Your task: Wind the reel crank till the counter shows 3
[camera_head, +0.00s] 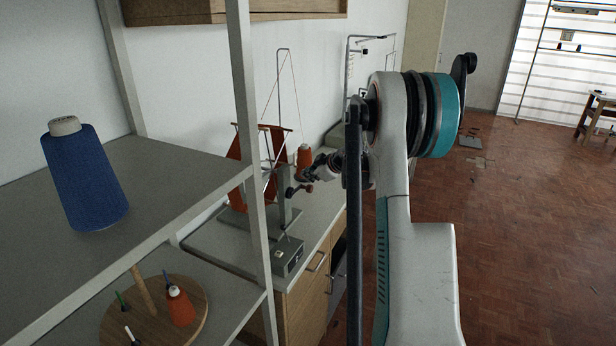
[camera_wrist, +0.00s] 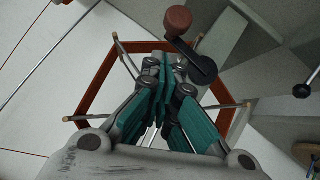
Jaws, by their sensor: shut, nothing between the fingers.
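The reel (camera_head: 240,165), with red-brown wound panels, stands on the counter by the wall. Its red hexagonal frame (camera_wrist: 95,85) fills the middle of the wrist view. The crank, a dark arm with a brown knob (camera_wrist: 177,19), shows just past my fingers, and its knob also shows in the head view (camera_head: 291,191). My gripper (camera_wrist: 165,65) is shut and empty, its teal fingers together beside the crank arm; I cannot tell whether they touch it. A small box (camera_head: 290,256) on the reel's base may be the counter; its number is too small to read.
Grey shelving (camera_head: 258,215) stands at the left, holding a blue thread cone (camera_head: 85,180) and a round wooden stand (camera_head: 195,318) with an orange cone (camera_head: 180,306). The wood floor at right is mostly clear.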

